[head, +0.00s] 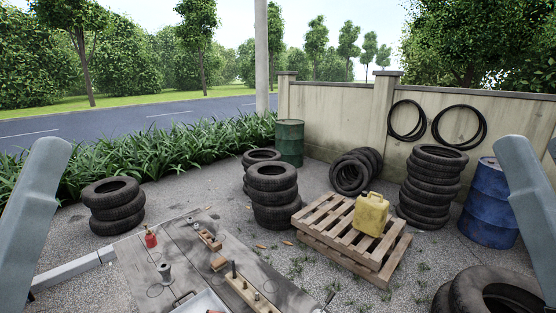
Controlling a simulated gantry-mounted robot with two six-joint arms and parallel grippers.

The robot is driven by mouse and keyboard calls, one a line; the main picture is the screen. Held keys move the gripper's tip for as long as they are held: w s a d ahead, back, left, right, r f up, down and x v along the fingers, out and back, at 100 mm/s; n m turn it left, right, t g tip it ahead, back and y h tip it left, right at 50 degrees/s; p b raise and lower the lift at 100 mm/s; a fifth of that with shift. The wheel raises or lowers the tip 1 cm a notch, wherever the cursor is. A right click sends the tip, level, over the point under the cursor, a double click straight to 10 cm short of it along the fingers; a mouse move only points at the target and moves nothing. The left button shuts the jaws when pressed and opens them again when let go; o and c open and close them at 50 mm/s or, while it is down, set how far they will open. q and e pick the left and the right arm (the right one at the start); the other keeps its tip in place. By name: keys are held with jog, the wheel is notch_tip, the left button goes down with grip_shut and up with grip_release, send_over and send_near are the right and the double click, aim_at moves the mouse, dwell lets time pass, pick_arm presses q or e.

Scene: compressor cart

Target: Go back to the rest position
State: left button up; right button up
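Neither gripper shows in the head view. My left arm's grey link (35,220) rises at the left edge, and my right arm's grey link (533,205) rises at the right edge. Both run out of the picture at the bottom or side, so what the grippers hold is hidden. Both arms are clear of the grey worktop (135,255) at the bottom middle.
The worktop carries a red item (150,239), a grey spool-like part (165,273), wooden blocks (209,240) and a pale tray (200,303). Beyond are tyre stacks (272,190), a pallet (330,232) with a yellow canister (370,215), and a blue drum (488,205).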

pick_arm(q)
notch_tip(320, 180, up, 17)
jog(key=p, duration=1.3)
pick_arm(e)
notch_tip(320, 180, up, 17)
